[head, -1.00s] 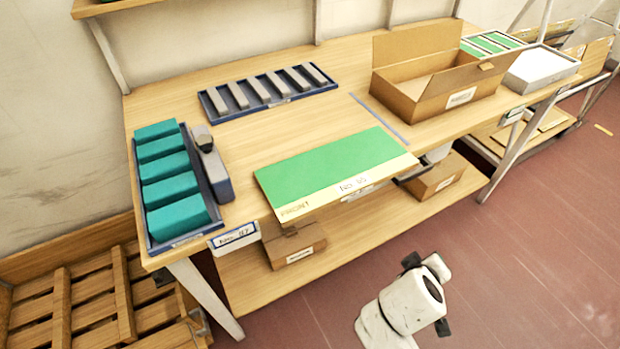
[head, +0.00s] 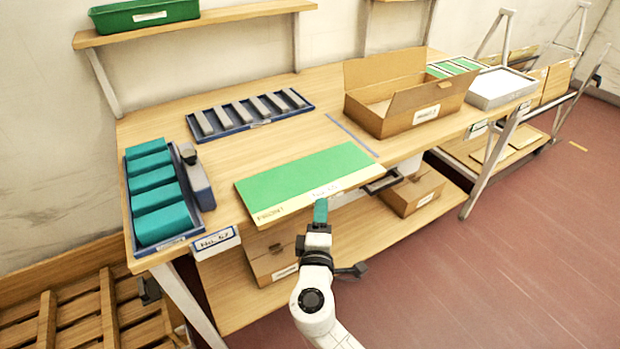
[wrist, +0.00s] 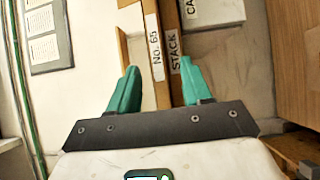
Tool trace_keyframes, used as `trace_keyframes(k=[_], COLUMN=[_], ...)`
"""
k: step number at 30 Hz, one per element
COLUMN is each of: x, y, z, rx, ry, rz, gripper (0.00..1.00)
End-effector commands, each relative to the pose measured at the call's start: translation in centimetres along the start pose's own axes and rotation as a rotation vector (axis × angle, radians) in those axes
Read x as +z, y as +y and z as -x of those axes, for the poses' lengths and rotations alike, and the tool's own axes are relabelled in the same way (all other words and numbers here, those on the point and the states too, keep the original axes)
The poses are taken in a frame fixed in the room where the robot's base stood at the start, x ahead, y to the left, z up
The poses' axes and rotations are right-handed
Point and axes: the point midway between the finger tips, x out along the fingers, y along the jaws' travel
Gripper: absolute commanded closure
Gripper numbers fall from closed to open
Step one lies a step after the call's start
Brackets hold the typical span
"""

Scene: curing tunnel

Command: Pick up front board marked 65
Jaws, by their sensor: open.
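The front board (head: 305,178) is a flat green panel with a cream strip along its near edge, printed FRONT at the left. It lies at the table's front edge in the head view. Its label is partly covered by my gripper (head: 320,208), which is at the board's near edge. In the wrist view a label reading No. 65 is on a narrow wooden edge (wrist: 150,20), seen between the open teal fingers of my gripper (wrist: 160,82). Nothing is held. I cannot tell whether the fingers touch the board.
The wooden table (head: 250,150) also holds a blue tray of teal blocks (head: 158,190), a blue tray of grey bars (head: 248,113) and an open cardboard box (head: 405,95). Cardboard boxes (head: 410,190) stand on the lower shelf.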

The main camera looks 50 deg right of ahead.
Motion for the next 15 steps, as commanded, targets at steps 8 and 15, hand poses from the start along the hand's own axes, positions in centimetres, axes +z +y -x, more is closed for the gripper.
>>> trace_keyframes(k=[8,15], x=[0.1,0.1], y=[0.5,0.4], z=[-2.6,-5.5], rx=[0.001,0.000], ry=[-0.004,-0.002], rz=[0.000,0.000], gripper=[0.51,0.51])
